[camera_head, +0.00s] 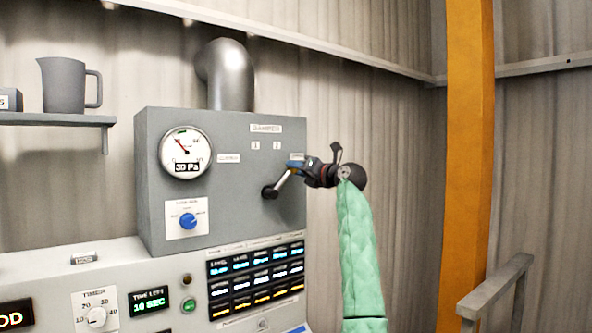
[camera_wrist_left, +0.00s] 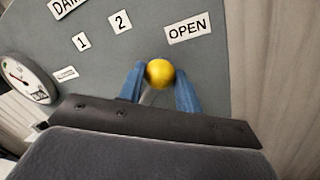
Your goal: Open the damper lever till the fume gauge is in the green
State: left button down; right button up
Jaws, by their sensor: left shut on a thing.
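The damper lever (camera_head: 283,181) is on the grey panel's right side, tilted up and right from its dark pivot, toward the OPEN label (camera_wrist_left: 188,28). My left gripper (camera_head: 293,166) is at the lever's upper end. In the left wrist view its blue fingers (camera_wrist_left: 160,84) are shut around the lever's yellow knob (camera_wrist_left: 160,73). The round fume gauge (camera_head: 186,153) is at the panel's upper left, its needle pointing up and left, its display reading 30 Pa. I cannot make out which coloured band the needle is in. My right gripper is not in view.
A blue knob (camera_head: 188,220) sits below the gauge. A console (camera_head: 60,285) with a timer and lit displays is below the panel. A duct pipe (camera_head: 228,75) rises behind. An orange post (camera_head: 465,150) and a rail (camera_head: 497,287) stand at right.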

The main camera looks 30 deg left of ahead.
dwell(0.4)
pick_arm(q)
jog(key=c, duration=1.1)
grip_release()
jog(key=shift+o, duration=0.5)
jog(key=shift+w+d+f, duration=0.1)
jog(key=shift+w, duration=0.05)
jog(key=shift+d, duration=0.1)
jog(key=r+b+v, duration=0.1)
jog(key=b+v, duration=0.2)
jog(key=v, duration=0.4)
jog(key=shift+d+f, duration=0.3)
jog(key=shift+f, duration=0.2)
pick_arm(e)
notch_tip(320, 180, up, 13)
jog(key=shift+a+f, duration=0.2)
